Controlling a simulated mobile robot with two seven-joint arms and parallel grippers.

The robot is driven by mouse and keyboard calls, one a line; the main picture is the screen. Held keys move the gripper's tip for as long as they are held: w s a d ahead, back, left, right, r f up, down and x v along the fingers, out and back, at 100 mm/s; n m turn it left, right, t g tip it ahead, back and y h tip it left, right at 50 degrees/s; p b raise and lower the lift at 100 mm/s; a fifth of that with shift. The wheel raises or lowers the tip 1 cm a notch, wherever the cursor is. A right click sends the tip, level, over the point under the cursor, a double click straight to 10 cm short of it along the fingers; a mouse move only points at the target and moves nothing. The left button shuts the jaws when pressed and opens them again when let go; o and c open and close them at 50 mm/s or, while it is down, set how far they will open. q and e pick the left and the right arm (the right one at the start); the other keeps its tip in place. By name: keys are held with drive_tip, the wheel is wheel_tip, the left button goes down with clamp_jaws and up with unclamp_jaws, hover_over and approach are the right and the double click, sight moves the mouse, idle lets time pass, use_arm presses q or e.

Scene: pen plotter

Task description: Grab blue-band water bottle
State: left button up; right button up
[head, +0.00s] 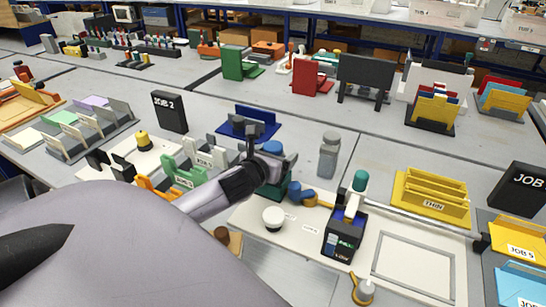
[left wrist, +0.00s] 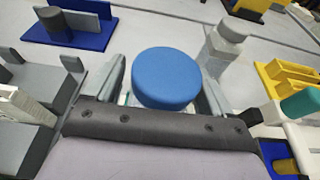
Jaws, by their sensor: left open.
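A bottle with a round blue top (head: 273,147) stands just beyond my left gripper (head: 266,160). In the left wrist view the blue top (left wrist: 167,78) fills the space between the two grey fingers (left wrist: 162,97). The fingers are open, one on each side of it. I cannot tell whether they touch it. The body below the top is mostly hidden, and no band shows. A grey bottle with a grey cap (head: 328,155) stands to the right, clear of the gripper; it also shows in the left wrist view (left wrist: 222,48). My right gripper is not in view.
A dark blue holder (head: 249,122) stands behind the gripper, and green racks (head: 184,172) stand to its left. The pen plotter with a black and blue carriage (head: 345,228) and a white knob (head: 273,218) are close at the front right. Yellow trays (head: 432,198) stand further right.

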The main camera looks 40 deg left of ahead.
use_arm(q)
drive_tip(key=c, duration=1.3)
drive_tip(key=shift+r, duration=0.1)
